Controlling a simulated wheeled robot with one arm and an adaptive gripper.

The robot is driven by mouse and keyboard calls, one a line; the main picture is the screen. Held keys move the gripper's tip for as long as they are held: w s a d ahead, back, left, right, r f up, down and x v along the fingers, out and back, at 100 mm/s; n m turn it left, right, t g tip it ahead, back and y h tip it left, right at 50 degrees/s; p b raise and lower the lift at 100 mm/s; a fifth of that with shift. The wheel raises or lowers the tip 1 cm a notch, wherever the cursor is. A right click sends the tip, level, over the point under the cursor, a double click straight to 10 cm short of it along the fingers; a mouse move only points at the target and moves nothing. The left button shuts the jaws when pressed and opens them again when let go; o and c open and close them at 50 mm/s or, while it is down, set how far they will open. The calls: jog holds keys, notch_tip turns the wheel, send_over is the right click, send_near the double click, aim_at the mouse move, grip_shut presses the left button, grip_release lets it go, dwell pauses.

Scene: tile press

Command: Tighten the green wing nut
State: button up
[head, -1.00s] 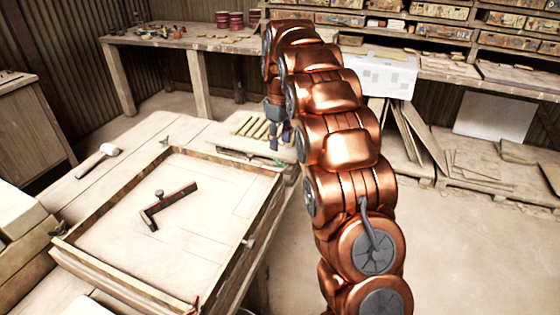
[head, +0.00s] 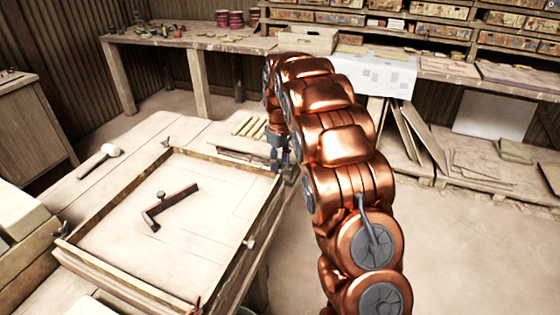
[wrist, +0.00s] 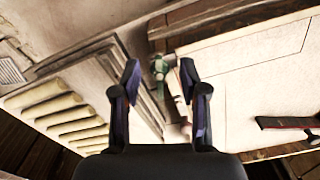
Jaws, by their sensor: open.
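The green wing nut (wrist: 160,68) shows in the wrist view beside the edge of the wooden frame (wrist: 215,37). It appears between my open fingertips in that picture, with the tips apart from it; the remaining distance is hard to tell. My gripper (wrist: 159,76) is empty, with one finger on each side. In the head view, my gripper (head: 281,162) hangs below my arm near the far right corner of the frame (head: 262,195). I cannot make out the green wing nut there.
A dark L-shaped tool (head: 178,203) lies inside the frame. A white-headed mallet (head: 98,158) lies on the bench to the left. A pale knob (head: 248,243) is on the frame's right side. A rack of wooden strips (head: 238,150) is behind the corner.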

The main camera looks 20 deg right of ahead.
grip_shut()
jog(key=shift+m, duration=0.4)
jog(key=m+b, duration=0.2)
jog(key=shift+f+m, duration=0.15)
jog(key=shift+m, duration=0.15)
jog(key=m+b, duration=0.1)
jog(key=m, duration=0.2)
jog(key=shift+m, duration=0.3)
jog(key=m+b, duration=0.1)
jog(key=m, duration=0.2)
jog(key=shift+m, duration=0.3)
jog(key=shift+m+b, duration=0.5)
jog(key=shift+m, duration=1.4)
